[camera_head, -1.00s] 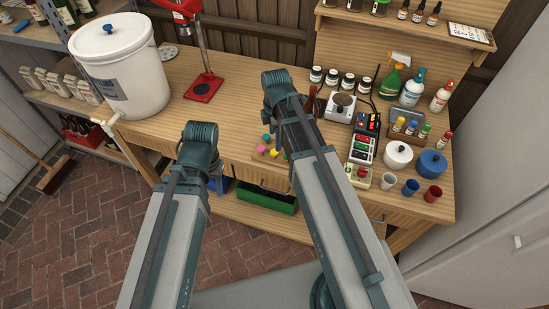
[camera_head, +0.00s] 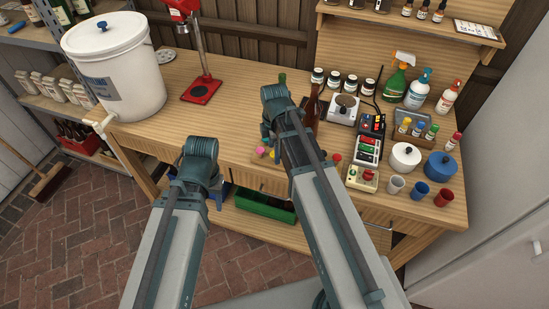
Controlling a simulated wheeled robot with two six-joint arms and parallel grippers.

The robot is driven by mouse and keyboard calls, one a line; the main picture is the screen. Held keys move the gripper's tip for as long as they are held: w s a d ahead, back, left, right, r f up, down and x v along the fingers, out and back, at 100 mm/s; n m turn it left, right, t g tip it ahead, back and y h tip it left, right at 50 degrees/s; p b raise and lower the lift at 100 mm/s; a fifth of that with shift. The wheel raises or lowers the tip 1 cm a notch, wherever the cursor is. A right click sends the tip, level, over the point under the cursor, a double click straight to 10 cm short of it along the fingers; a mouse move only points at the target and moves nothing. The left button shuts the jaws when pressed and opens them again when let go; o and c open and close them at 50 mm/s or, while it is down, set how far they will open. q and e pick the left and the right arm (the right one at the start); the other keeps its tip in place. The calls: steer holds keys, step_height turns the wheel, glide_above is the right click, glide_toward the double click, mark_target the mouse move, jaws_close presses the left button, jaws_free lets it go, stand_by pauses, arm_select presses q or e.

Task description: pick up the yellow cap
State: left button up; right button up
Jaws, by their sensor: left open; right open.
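The small yellow cap (camera_head: 260,150) lies on the wooden bench among a few small coloured caps, near the front edge. A pink cap (camera_head: 271,155) is beside it. My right arm covers part of this group. My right gripper (camera_head: 268,132) is open, just above and behind the yellow cap, and mostly hidden by its own wrist. No cap shows between its fingers. My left gripper (camera_head: 205,172) is open and empty in front of the bench edge, left of the caps. Its fingertips are mostly hidden.
A brown bottle (camera_head: 312,108) stands close to the right of my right wrist. A scale (camera_head: 343,109), a control box (camera_head: 362,178), a white pot (camera_head: 405,157) and cups fill the right side. A red stand (camera_head: 200,89) and a white bucket (camera_head: 115,75) are left. The bench between is clear.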

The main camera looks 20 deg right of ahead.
steer(key=shift+f, duration=0.2)
stand_by(0.6)
jaws_close()
stand_by(0.4)
